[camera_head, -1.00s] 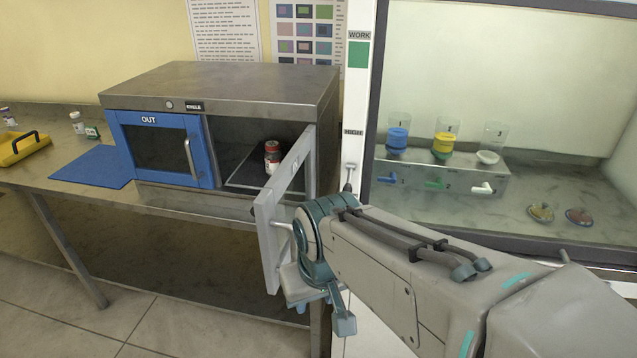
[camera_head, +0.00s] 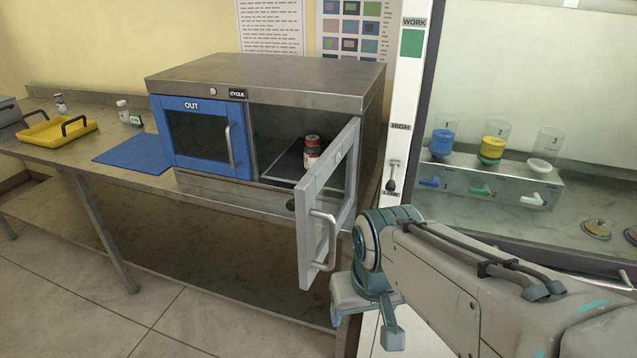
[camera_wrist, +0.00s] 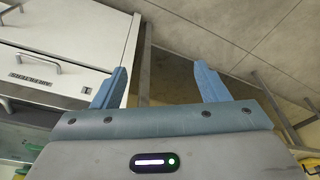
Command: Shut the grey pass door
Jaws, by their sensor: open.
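The grey pass door (camera_head: 340,190) stands open, swung out toward me from the right side of the cabinet opening. Its window and bar handle (camera_head: 325,240) face right. Behind it the right compartment (camera_head: 275,130) is open, with a red-and-white jar (camera_head: 312,152) inside. In the head view my wrist is just right of the door, with a small gap from the handle; my fingertips are hidden there. In the wrist view my gripper (camera_wrist: 155,85) has its two blue fingers spread apart with nothing between them. The grey door cannot be made out in that view.
The blue OUT door (camera_head: 200,140) is shut. The steel cabinet (camera_head: 265,80) stands on a bench with a blue mat (camera_head: 135,153) and a yellow tray (camera_head: 57,130). A hood with funnels stands at right. The floor (camera_head: 200,315) before the bench is clear.

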